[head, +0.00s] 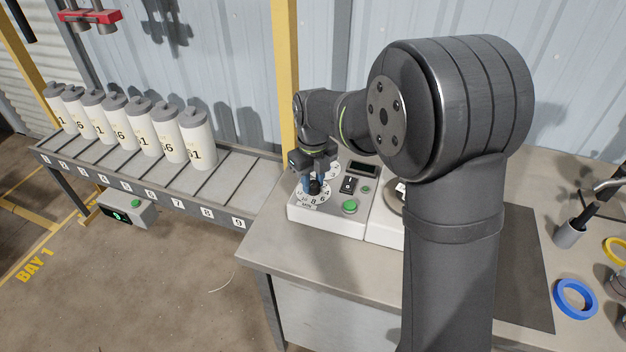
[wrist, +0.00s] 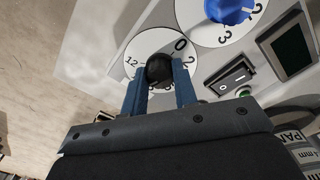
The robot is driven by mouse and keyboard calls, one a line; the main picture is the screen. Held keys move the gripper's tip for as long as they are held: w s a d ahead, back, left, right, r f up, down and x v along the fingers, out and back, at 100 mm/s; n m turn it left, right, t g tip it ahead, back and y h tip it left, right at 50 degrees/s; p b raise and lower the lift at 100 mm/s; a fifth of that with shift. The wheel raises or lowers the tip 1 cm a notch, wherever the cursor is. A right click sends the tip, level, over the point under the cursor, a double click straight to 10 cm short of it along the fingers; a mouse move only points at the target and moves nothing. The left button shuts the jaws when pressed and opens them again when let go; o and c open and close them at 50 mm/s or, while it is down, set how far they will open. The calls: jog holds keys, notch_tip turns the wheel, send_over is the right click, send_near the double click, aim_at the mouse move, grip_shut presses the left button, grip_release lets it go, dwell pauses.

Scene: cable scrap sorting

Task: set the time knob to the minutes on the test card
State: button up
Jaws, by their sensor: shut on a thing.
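The time knob is a small black knob (wrist: 158,67) on a white dial marked MIN (head: 307,204), at the front left of a light grey control box (head: 330,222). In the wrist view the dial numbers 0, 2 and 12 show; others are hidden by my fingers. My gripper (head: 315,183) is over the dial, its blue fingers on either side of the black knob and shut on it; the gripper also shows in the wrist view (wrist: 160,84). The knob's pointer cannot be made out. I cannot identify the test card; my arm hides part of the bench.
Behind is a second dial with a blue knob (wrist: 229,10). A black rocker switch (head: 348,186), green button (head: 350,206) and dark display (head: 362,169) are close to my gripper. Blue tape (head: 574,299) lies right.

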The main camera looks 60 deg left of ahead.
aim_at(313, 183)
jog(key=o, duration=1)
jog(key=shift+r, duration=0.1)
notch_tip(313, 183, up, 17)
jog(key=shift+r, duration=0.15)
notch_tip(313, 183, down, 18)
jog(key=shift+r, duration=0.2)
dwell(0.6)
jog(key=shift+r, duration=0.1)
